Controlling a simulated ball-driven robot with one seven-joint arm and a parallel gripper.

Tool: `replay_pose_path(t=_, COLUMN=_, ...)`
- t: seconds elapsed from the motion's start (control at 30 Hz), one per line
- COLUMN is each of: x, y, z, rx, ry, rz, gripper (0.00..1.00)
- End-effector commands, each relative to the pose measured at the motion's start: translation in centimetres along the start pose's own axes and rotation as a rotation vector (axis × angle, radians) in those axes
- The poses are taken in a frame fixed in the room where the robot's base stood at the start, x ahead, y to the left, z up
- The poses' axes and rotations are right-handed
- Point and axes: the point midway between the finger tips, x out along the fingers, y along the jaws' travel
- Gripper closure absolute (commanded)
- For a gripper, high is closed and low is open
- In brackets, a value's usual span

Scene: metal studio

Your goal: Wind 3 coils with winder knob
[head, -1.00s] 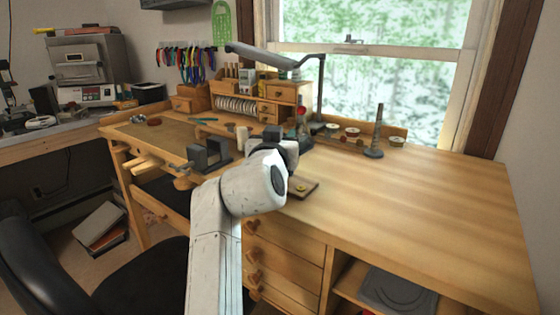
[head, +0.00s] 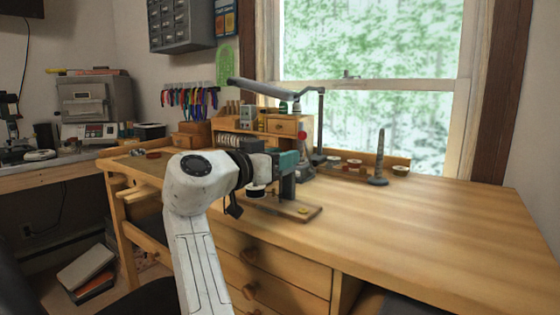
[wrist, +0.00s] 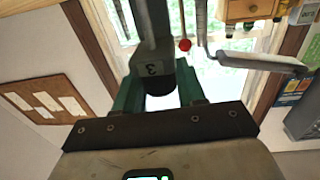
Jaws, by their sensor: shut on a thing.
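The winder stands near the left middle of the bench, with a flat wooden base (head: 312,213) and a dark grey upright post (head: 288,188). My gripper (head: 286,161), with green fingers, is at the top of this post. In the wrist view, the fingers (wrist: 158,84) are shut around a dark round knob on the grey winder part (wrist: 153,40), which is marked "3". The knob is mostly hidden in the head view. Any wire or wound coil is too small or hidden to tell.
A lamp arm (head: 285,92) reaches over the bench behind my gripper. A small drawer cabinet (head: 283,126) stands at the back. A grey ring mandrel (head: 380,160) and spools (head: 353,163) stand behind. The right of the bench (head: 430,215) is clear.

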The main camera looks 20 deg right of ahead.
Motion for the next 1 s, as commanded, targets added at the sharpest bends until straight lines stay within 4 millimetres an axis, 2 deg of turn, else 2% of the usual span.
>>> replay_pose_path(t=0.4, x=0.09, y=-0.05, z=-0.28, rx=-0.003, ry=-0.001, rz=0.236, gripper=0.91)
replay_pose_path(t=1.0, x=0.11, y=-0.05, z=-0.12, rx=0.000, ry=-0.002, rz=0.378, gripper=0.91)
